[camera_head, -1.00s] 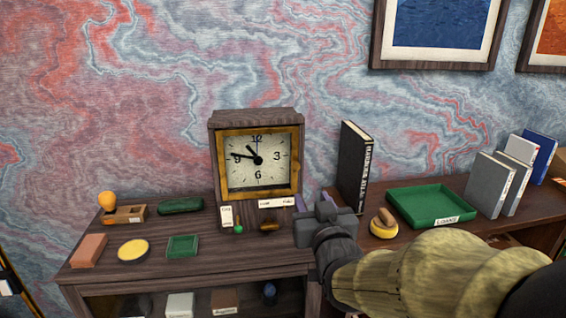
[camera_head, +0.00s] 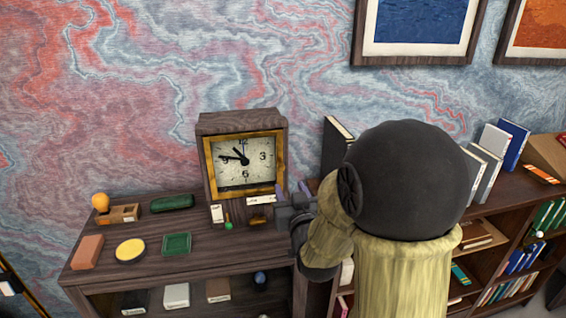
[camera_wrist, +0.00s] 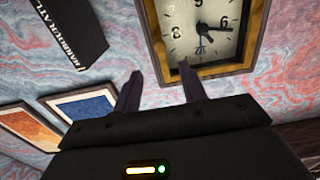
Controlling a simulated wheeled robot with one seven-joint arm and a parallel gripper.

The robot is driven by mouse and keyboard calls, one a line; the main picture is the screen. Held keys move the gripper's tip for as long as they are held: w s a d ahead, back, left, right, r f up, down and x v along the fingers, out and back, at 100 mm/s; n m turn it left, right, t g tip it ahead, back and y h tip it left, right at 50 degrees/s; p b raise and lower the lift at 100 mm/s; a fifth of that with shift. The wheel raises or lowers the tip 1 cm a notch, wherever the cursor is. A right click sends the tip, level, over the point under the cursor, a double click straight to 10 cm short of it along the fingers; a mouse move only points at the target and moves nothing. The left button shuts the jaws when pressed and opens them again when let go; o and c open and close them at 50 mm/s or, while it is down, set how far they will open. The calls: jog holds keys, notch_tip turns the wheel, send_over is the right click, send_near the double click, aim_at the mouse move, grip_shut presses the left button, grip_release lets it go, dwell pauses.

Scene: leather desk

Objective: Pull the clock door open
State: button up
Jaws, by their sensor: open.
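The wooden table clock (camera_head: 243,115) stands at the back of the desk. Its brass-framed glass door (camera_head: 280,160) covers the white dial and looks shut. My gripper (camera_head: 293,190) is at the lower right of the clock in the head view, fingers apart and holding nothing. In the wrist view my gripper (camera_wrist: 158,82) has one finger overlapping a corner of the brass frame (camera_wrist: 215,70), the other out beside the clock. I cannot tell whether either finger touches it.
Left lie a green tray (camera_head: 177,244), yellow dish (camera_head: 130,250) and brick-coloured block (camera_head: 87,250).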

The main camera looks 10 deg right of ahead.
aim_at(281, 168)
jog(key=p, duration=0.3)
jog(key=shift+w+r, duration=0.2)
jog(key=w+p, duration=0.8)
jog(key=shift+w+f, duration=0.2)
jog(key=shift+w, duration=0.15)
jog(key=shift+c, duration=0.4)
grip_shut()
